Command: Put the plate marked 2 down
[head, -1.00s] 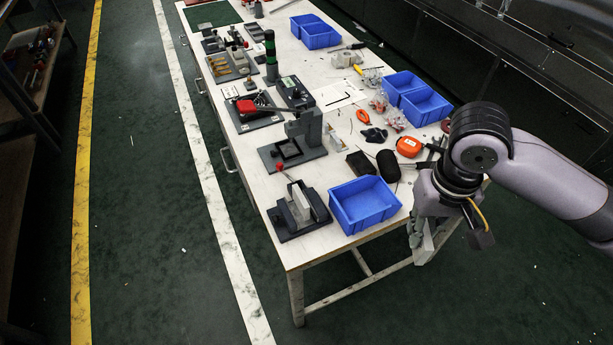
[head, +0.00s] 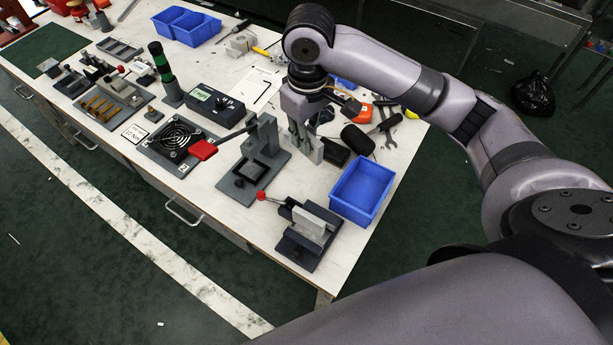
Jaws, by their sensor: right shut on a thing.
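My right gripper (head: 301,132) comes in from the right and points down over the workbench. It is shut on a small light grey plate (head: 315,152), held upright between the fingers. No mark on this plate can be read from here. The plate is just to the right of the grey press-like fixture (head: 265,140) and behind the blue bin at the front right. I cannot tell whether its lower edge touches the table. My left gripper is out of view.
A vise-like fixture (head: 306,232) with a red-knobbed lever stands at the front, beside an empty blue bin (head: 362,190). A black fan fixture (head: 176,146) lies left of the press. Black objects and tools crowd the right of the gripper. Bare tabletop (head: 235,222) shows near the front edge.

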